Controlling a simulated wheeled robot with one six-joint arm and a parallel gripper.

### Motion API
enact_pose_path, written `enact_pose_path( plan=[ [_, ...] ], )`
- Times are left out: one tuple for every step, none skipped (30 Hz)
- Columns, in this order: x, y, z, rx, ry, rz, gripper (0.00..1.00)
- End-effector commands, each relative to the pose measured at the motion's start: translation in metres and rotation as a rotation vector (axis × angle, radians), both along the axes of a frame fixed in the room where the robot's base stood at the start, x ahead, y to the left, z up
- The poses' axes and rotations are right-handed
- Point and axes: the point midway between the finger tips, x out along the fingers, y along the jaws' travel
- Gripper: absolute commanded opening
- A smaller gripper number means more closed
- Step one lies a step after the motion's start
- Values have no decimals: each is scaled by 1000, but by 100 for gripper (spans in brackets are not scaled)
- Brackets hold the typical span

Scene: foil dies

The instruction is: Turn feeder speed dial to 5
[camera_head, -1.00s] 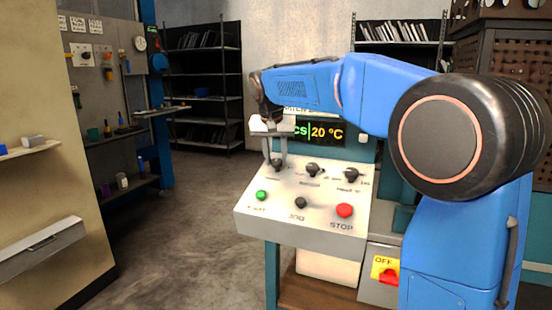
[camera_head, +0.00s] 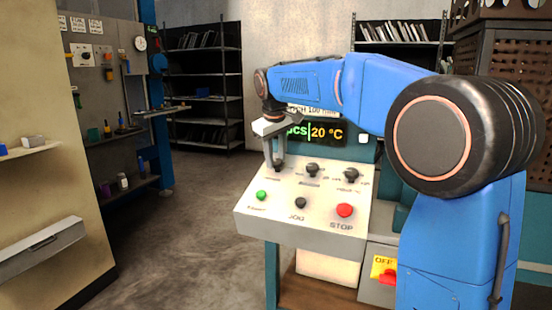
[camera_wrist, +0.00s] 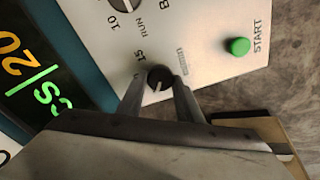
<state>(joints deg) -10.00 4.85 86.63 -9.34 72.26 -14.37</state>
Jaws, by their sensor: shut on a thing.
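My gripper (camera_head: 276,163) reaches down to the left dial of the control panel (camera_head: 250,222). In the wrist view my gripper (camera_wrist: 160,86) is shut on this dark round dial (camera_wrist: 158,75), a finger on each side. A pale pointer mark shows on the dial's face. The number 15 is printed near it. The feeder speed name cannot be read on any dial. A middle dial (camera_head: 312,170) and a right dial (camera_head: 353,174) stand to its right.
A green START button (camera_head: 261,195), a dark JOG button (camera_head: 300,203) and a red STOP button (camera_head: 344,210) sit on the panel's front part. A display (camera_head: 326,132) reading 20 °C stands behind. A red switch (camera_head: 389,278) is below right. Open floor lies left.

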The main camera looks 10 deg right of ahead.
Motion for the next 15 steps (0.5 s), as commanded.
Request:
enact_pose_path(
  plan=[
    [0,0,0,-6,4,24,10],
    [0,0,0,-10,7,37,10],
    [0,0,0,-14,11,54,10],
    [0,0,0,-17,13,66,10],
    [0,0,0,-21,15,76,10],
    [0,0,0,-23,18,89,10],
    [0,0,0,-26,19,97,10],
    [0,0,0,-28,21,104,10],
    [0,0,0,-29,22,112,10],
    [0,0,0,-31,22,117,10],
    [0,0,0,-32,24,121,10],
    [0,0,0,-33,25,126,10],
    [0,0,0,-34,25,129,10],
    [0,0,0,-35,25,131,10],
    [0,0,0,-35,26,133,10]
  ],
)
